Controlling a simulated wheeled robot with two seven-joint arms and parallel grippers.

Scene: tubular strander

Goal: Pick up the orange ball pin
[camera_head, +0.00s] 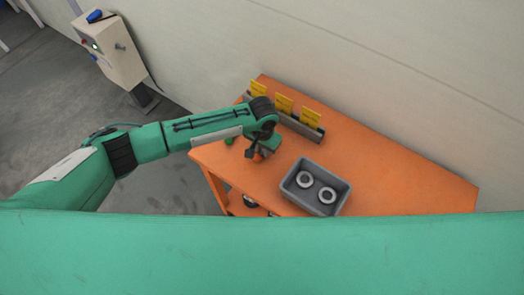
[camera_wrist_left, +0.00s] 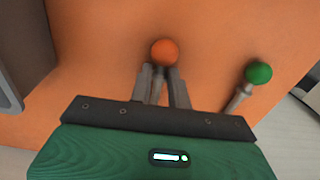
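The orange ball pin (camera_wrist_left: 163,52) shows in the left wrist view as an orange ball right at the fingertips of my left gripper (camera_wrist_left: 162,74). The fingers are close together, one on each side just below the ball. The pin's shaft is mostly hidden by them, so I cannot tell whether they are closed on it. In the head view, my left gripper (camera_head: 255,153) is low over the orange table, and the orange ball (camera_head: 257,157) shows small beside its tips. My right gripper is not in view.
A green ball pin (camera_wrist_left: 258,73) is on the table, also seen in the head view (camera_head: 228,141). A grey bin (camera_head: 318,207) with two rings stands on the orange table (camera_head: 400,185). A rack with yellow cards (camera_head: 284,103) runs along the wall side. The table's right part is clear.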

